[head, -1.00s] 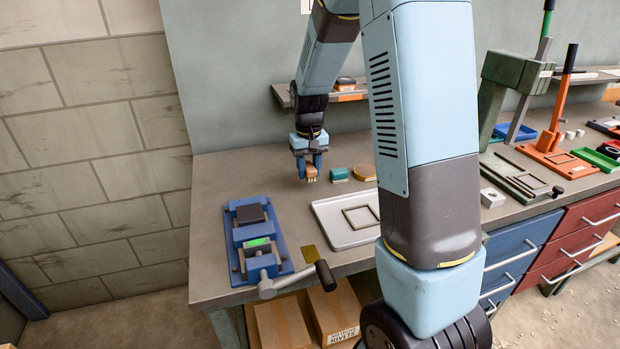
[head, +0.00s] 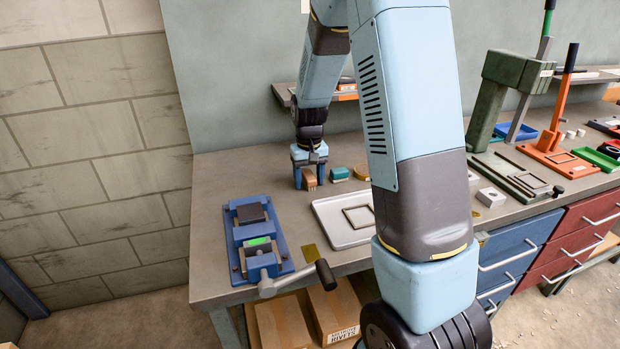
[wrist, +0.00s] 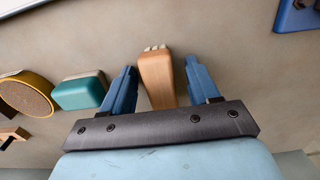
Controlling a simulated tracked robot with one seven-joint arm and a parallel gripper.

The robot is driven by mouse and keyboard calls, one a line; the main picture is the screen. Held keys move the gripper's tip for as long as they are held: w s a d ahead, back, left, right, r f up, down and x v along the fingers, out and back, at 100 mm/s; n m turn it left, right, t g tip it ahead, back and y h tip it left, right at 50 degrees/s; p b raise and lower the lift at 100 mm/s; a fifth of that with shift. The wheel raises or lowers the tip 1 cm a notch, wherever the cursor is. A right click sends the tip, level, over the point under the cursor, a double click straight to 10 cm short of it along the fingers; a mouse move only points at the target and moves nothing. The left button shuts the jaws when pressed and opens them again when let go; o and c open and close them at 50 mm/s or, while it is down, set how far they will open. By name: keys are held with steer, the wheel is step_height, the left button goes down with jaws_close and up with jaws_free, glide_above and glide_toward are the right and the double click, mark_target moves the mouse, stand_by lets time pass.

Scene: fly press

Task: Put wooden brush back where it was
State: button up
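The wooden brush (head: 309,180) is at the back left of the grey workbench, to the left of a teal-topped block. My gripper (head: 310,181) points down around it, with one blue finger on each side. In the wrist view the brush (wrist: 157,80) lies between the fingers of my gripper (wrist: 160,80), with a clear gap to the right finger and a very thin one, if any, to the left. The fingers are open. The brush's pale bristle end shows at its far end; its underside is hidden.
The teal-topped block (head: 339,174) and a round yellow-rimmed thing (wrist: 28,94) stand close beside the brush. A grey tray (head: 328,212) with a square frame and a blue vise (head: 258,240) are nearer the front. A shelf (head: 283,94) hangs behind.

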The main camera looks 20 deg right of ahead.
mark_target(309, 175)
step_height(309, 175, up, 12)
steer(key=s+r+t, duration=0.2)
steer(key=s+r, duration=0.2)
steer(key=s, duration=0.5)
steer(key=s+r+t, duration=0.1)
steer(key=s+r, duration=0.3)
steer(key=s, duration=0.5)
steer(key=s+r+t, duration=0.2)
steer(key=s+r, duration=0.2)
steer(key=s, duration=0.6)
steer(key=shift+d+r+t, duration=0.15)
steer(key=shift+r+t, duration=0.05)
steer(key=shift+t, duration=0.1)
steer(key=shift+c, duration=0.3)
